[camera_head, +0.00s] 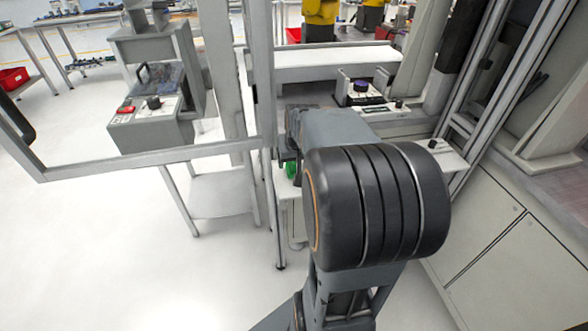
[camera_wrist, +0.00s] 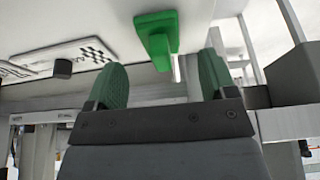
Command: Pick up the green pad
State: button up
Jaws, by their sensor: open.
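The green pad (camera_wrist: 156,36) shows at the top middle of the wrist view, on a pale surface. It has a wider flat part and a narrower raised part. My gripper (camera_wrist: 162,64) is open, with its two green-lined fingers apart. The pad lies just beyond the fingertips, roughly in line with the gap between them, and nothing is held. My arm hides most of that spot.
A plate with a checkered marker (camera_wrist: 85,55) and a dark knob (camera_wrist: 62,68) lies left of the pad. Grey frame posts (camera_head: 262,80) stand close left of my arm. A station with a dark knob (camera_head: 360,88) is behind it. Open floor (camera_head: 100,240) lies left.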

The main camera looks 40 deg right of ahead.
aim_at(294, 163)
jog(key=shift+b+x, duration=0.3)
jog(key=shift+x, duration=1.55)
jog(key=shift+a, duration=0.1)
jog(key=c, duration=1)
